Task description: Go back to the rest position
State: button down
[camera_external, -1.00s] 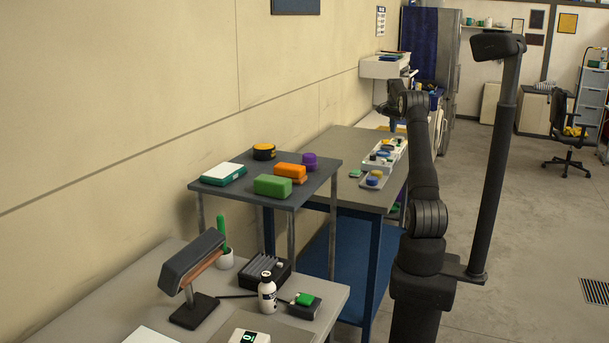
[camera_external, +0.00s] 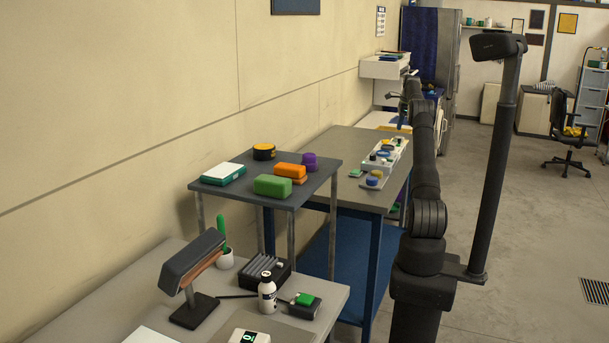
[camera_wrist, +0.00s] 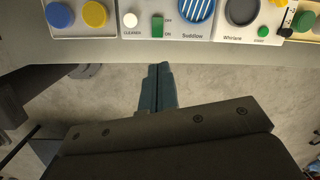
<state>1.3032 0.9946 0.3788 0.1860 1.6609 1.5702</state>
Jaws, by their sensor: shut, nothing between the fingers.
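My gripper (camera_wrist: 157,88) shows in the wrist view with its two fingers together and nothing between them. Its tips are at the near edge of a bench (camera_wrist: 210,54), just short of a white panel (camera_wrist: 130,32) as seen from the wrist. In the external view my arm reaches away over the right side of the far bench, and the fingers are too small or hidden to make out there.
The far bench (camera_external: 335,150) holds the panels along its right edge. A higher dark table (camera_external: 230,193) carries green, orange and purple items. Open floor (camera_external: 520,220) lies to the right.

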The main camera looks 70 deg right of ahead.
notch_tip(320, 180, down, 8)
jog(key=w+m, duration=0.1)
jog(key=m, duration=0.2)
jog(key=shift+d+t+y, duration=0.25)
jog(key=shift+t+y, duration=0.05)
jog(key=shift+t, duration=0.1)
jog(key=shift+w+r, duration=0.1)
